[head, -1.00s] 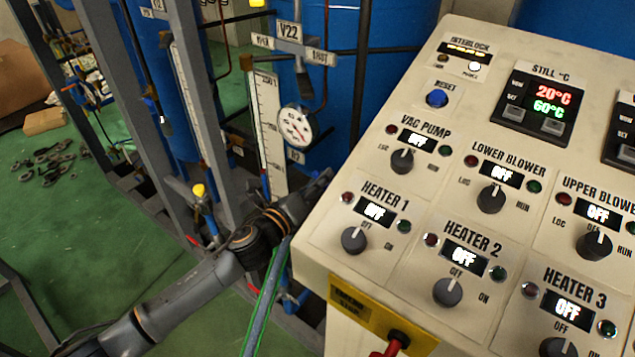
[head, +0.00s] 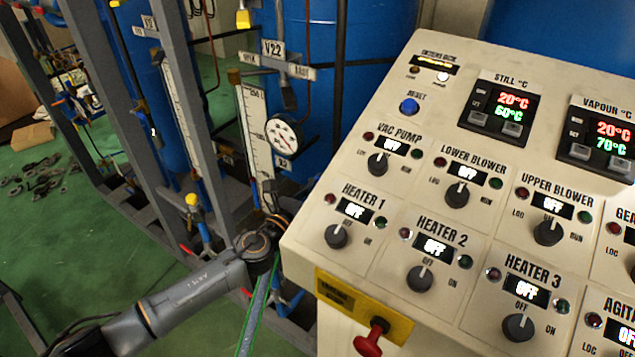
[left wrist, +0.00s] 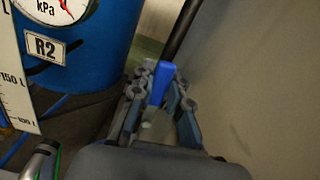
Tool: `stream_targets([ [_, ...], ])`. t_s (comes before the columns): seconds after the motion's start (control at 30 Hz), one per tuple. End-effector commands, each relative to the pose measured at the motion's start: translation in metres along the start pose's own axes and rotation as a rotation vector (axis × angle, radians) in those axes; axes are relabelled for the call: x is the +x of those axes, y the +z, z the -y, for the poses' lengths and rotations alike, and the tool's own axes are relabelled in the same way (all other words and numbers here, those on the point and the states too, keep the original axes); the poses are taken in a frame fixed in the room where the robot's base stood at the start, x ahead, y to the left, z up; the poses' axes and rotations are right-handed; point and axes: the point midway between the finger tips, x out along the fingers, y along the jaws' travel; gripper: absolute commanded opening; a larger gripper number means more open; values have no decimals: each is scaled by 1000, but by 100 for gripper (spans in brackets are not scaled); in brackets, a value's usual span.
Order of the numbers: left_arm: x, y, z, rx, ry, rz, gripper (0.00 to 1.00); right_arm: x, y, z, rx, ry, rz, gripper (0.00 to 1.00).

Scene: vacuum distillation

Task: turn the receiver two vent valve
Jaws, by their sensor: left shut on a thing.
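In the left wrist view, my left gripper (left wrist: 158,95) is shut on a blue lever handle (left wrist: 161,82), which stands up between its fingers. Beside it is a blue tank (left wrist: 95,75) with an R2 label (left wrist: 46,48). I cannot tell from this view whether the lever is the vent valve's. In the head view, the V22 sign (head: 273,48) with side labels is in front of the blue tank (head: 345,60). My left arm reaches toward the tank there, and its fingers are hidden by the console. My right gripper is not in view.
The cream control console (head: 305,245) fills the right, its edge close to my left arm. A red knob (head: 368,345) sticks out below it. A gauge (head: 284,135), a level scale (head: 254,130) and grey frame posts (head: 205,120) stand near the arm.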

Motion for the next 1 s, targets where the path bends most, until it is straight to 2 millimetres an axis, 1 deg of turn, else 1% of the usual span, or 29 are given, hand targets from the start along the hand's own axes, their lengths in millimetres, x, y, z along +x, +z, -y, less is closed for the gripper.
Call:
stream_targets([
  [0.2, 0, 0, 2, 29, -1, -1, 0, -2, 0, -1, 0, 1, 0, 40],
  [0.57, 0, -1, 2, 31, 0, -1, 0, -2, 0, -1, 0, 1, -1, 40],
  [0.6, 0, -1, 2, 30, 0, -1, 22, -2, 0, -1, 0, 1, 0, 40],
  [0.7, 0, -1, 2, 30, 0, -1, 40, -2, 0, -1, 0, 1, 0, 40],
  [1.0, -1, -1, 2, 30, 0, -1, 40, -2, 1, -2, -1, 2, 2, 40],
])
